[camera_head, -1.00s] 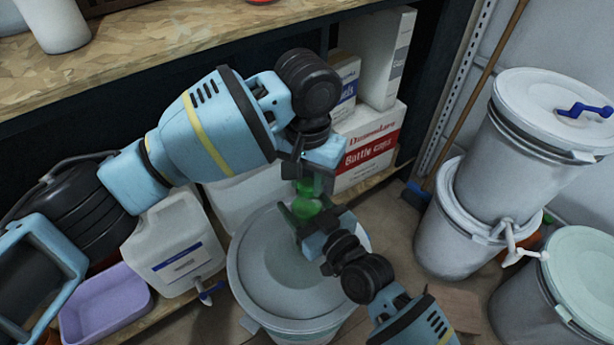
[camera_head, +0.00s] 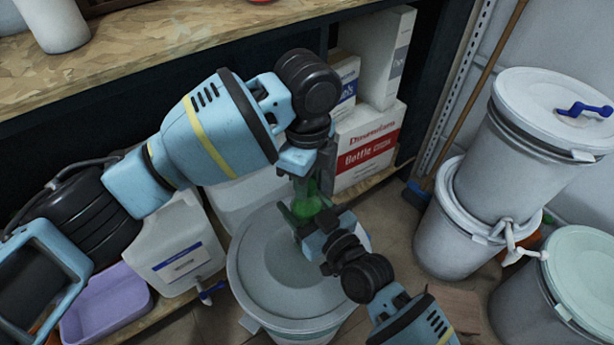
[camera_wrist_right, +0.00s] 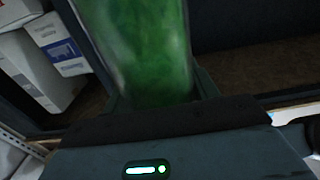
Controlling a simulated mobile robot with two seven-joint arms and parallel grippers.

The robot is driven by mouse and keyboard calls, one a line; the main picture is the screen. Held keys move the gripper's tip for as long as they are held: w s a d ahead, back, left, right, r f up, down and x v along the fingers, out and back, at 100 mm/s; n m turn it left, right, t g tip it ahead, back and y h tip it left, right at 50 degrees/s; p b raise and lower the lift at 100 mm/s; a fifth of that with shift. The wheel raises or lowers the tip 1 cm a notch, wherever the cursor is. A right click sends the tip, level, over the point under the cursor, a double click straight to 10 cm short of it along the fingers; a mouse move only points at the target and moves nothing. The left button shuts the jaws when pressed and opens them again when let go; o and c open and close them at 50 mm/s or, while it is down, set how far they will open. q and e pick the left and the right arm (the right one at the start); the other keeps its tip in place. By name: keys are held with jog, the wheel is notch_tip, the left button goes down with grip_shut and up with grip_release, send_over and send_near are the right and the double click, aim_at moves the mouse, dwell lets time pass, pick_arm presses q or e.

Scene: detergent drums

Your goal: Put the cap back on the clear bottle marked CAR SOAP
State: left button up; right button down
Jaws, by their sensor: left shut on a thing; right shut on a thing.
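A clear bottle with green contents (camera_head: 308,205) is held above the grey drum; it also shows large in the right wrist view (camera_wrist_right: 150,50). No CAR SOAP marking is legible. My right gripper (camera_head: 304,219) is shut around the bottle's lower part. My left gripper (camera_head: 312,172) is directly above, at the bottle's top, with its fingers shut. The cap is hidden between the left fingers, and I cannot see how it sits on the bottle's neck.
A grey lidded drum (camera_head: 262,290) stands under the grippers. A white jug (camera_head: 172,245) and a purple tub (camera_head: 105,305) are at the left. Stacked white drums (camera_head: 470,240) stand at the right, with floor between.

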pick_arm(q)
jog(key=o, duration=1.2)
jog(key=shift+c, duration=0.2)
notch_tip(320, 180, up, 12)
pick_arm(e)
jog(key=shift+c, duration=1.8)
grip_release()
